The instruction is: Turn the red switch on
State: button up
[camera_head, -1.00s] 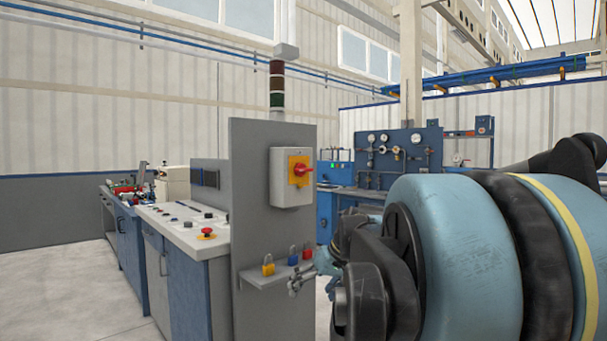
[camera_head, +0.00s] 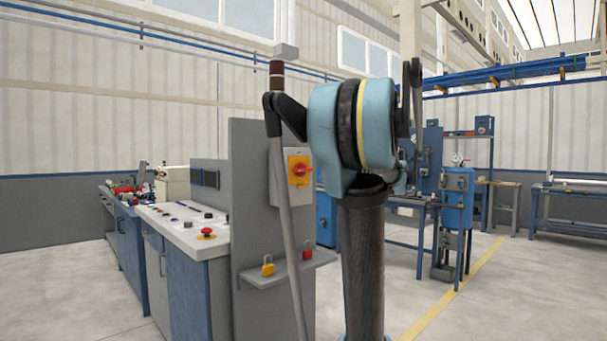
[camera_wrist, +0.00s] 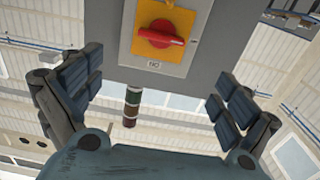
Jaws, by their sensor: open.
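The red switch (camera_head: 302,170) is a rotary handle on a yellow plate (camera_head: 293,161), on a grey box on the upright panel. In the head view my arm stands partly in front of the box. The wrist view is upside down and shows the red switch (camera_wrist: 160,38) at top middle, its handle lying sideways above a small white label (camera_wrist: 153,65). My gripper (camera_wrist: 158,92) is open and empty, with one finger at each side of the picture. The switch lies beyond the gap between the fingers, apart from them. The fingers are not clear in the head view.
A shelf (camera_head: 285,272) below the box holds a yellow padlock (camera_head: 268,266) and a red padlock (camera_head: 307,252). A control console (camera_head: 190,225) with a red button stands left of the panel.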

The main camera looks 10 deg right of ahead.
aim_at(306, 170)
jog(key=x, duration=1.6)
jog(key=shift+w+a+f, duration=0.1)
jog(key=shift+w+a, duration=0.15)
jog(key=shift+w, duration=0.05)
jog(key=c, duration=1.1)
